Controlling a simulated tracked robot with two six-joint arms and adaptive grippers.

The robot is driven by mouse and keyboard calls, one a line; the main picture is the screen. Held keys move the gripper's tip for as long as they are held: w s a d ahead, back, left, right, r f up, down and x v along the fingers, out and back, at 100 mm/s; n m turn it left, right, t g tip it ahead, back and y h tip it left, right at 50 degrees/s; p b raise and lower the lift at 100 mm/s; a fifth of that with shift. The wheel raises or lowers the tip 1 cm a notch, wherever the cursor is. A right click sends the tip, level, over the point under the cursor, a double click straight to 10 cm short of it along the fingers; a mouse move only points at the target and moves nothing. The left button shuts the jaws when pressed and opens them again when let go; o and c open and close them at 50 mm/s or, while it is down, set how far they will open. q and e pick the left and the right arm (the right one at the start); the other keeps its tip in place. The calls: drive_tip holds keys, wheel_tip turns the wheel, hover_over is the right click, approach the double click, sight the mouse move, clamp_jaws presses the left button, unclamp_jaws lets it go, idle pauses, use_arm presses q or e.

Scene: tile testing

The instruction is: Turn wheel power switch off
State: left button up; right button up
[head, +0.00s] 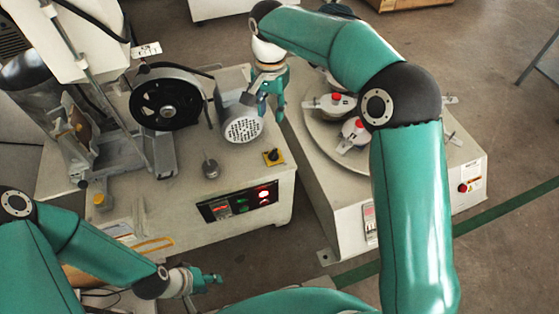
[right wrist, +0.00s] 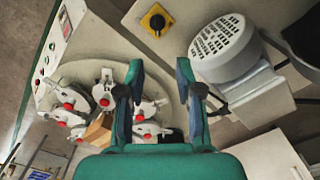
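The switch (head: 273,157) is a yellow square plate with a black knob on top of the wheel machine, near its right front corner. It also shows at the top of the right wrist view (right wrist: 156,19). The knob's exact setting is too small to tell. The black wheel (head: 150,104) stands on the same machine, behind and left of the switch. My right gripper (head: 273,110) hangs behind the switch, beside the motor, apart from the switch. In the right wrist view its fingers (right wrist: 160,74) are spread and empty. My left gripper (head: 212,279) is low at the front left, its fingers unclear.
A grey motor (head: 243,129) with a perforated cover sits close left of my right gripper. A round polishing plate (head: 318,135) with several red-knobbed holders is to the right. A black panel (head: 238,205) with lit buttons is on the machine's front.

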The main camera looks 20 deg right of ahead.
drive_tip(key=b, duration=0.7)
approach(273, 152)
wheel_tip(273, 152, down, 9)
clamp_jaws()
